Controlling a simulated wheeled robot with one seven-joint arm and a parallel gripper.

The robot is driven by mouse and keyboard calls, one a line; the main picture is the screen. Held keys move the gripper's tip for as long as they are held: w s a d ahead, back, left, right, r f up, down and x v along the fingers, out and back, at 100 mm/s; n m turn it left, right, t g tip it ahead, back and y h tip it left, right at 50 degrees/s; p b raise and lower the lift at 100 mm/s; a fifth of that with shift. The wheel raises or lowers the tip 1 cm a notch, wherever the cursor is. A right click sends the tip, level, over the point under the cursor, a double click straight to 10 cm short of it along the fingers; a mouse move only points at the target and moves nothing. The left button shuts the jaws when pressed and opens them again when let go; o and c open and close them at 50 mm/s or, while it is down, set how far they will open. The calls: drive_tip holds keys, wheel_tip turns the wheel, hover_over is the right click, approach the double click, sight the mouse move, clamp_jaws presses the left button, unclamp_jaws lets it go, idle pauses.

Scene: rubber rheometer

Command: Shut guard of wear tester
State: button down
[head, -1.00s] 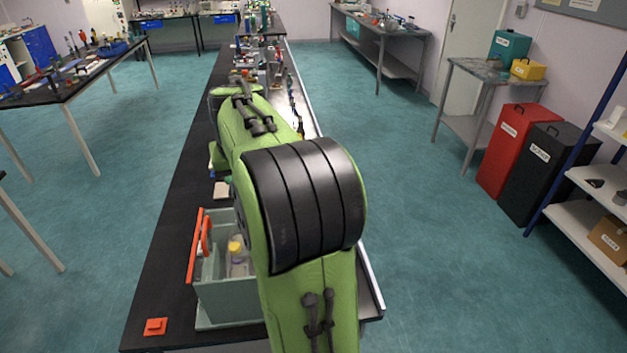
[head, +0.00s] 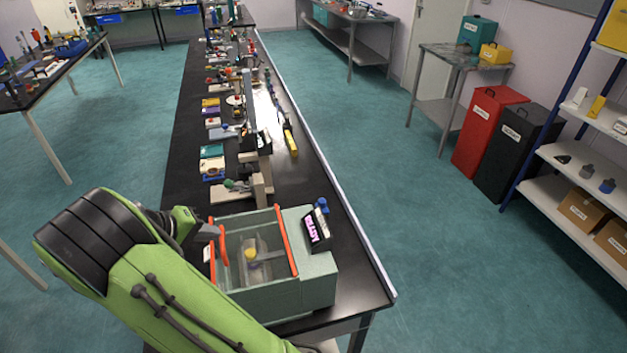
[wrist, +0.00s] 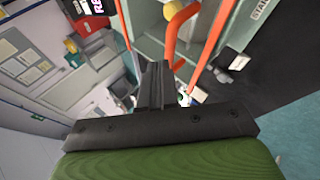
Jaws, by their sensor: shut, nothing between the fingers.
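The wear tester (head: 268,292) is a grey-green box at the near end of the black bench, with a lit screen on its right side. Its guard has an orange edge bar (head: 287,243) on the right and an orange handle (head: 223,246) on the left. A yellow-topped part shows inside. I cannot tell how far the guard is closed. My gripper (head: 212,232) is at the box's left side, close beside the handle. In the wrist view my shut, empty fingers (wrist: 156,75) are near the handle (wrist: 171,42); contact is unclear.
The lit screen (head: 316,229) stands at the tester's right. Several small devices line the bench behind it, including a beige stand (head: 258,190). The bench's right edge (head: 340,205) is close by.

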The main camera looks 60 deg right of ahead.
drive_tip(key=shift+a+f, duration=0.1)
drive_tip(key=shift+f, duration=0.65)
drive_tip(key=shift+w+a+f+b, duration=0.2)
drive_tip(key=shift+a+f+b, duration=0.05)
drive_tip(key=shift+f+b, duration=0.2)
